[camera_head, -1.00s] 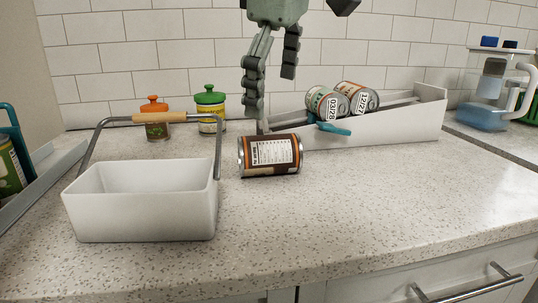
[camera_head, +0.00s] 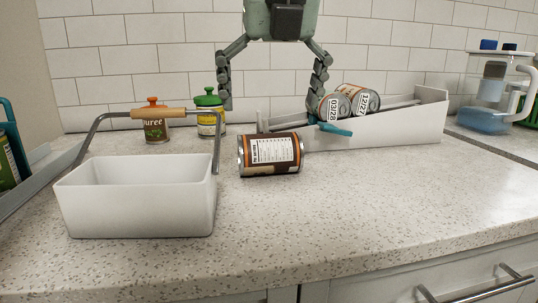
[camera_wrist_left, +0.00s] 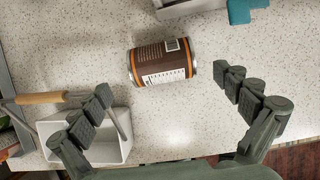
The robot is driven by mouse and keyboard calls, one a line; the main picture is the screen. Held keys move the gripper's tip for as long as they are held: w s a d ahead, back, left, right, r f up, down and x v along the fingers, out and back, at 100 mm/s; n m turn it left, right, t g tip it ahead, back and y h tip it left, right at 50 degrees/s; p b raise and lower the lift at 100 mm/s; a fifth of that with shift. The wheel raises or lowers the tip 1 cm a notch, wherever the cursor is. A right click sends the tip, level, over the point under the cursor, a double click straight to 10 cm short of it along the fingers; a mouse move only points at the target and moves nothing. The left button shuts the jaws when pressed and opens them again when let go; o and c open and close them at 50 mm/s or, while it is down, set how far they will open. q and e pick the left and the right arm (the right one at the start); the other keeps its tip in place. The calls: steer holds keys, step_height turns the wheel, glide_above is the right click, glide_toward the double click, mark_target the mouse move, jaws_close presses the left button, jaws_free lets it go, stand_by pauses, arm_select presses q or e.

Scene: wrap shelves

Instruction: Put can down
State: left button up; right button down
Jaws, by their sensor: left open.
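A brown can (camera_head: 270,154) with orange bands and a white label lies on its side on the speckled counter, right of the white basket. It also shows in the left wrist view (camera_wrist_left: 162,62), beyond and between the spread fingers. My left gripper (camera_head: 272,90) is open and empty above and behind the can, fingers pointing down and apart from it. In the left wrist view the open fingers (camera_wrist_left: 165,95) show nothing between their tips but counter and can. My right gripper is not in view.
A white basket (camera_head: 135,208) with a wooden handle stands at left front. An orange-lidded jar (camera_head: 155,125) and a green-lidded jar (camera_head: 207,115) stand behind. A white sloped rack (camera_head: 400,128) holds two cans (camera_head: 357,101). The counter's front right is clear.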

mark_target(269, 134)
arm_select(q)
steer(key=x, duration=0.6)
steer(key=shift+w+f, duration=0.1)
steer(key=shift+f, duration=0.3)
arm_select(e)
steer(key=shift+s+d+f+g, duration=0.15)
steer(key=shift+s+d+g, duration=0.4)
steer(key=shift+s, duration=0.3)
arm_select(q)
steer(key=shift+r, duration=0.1)
steer(key=c, duration=1.4)
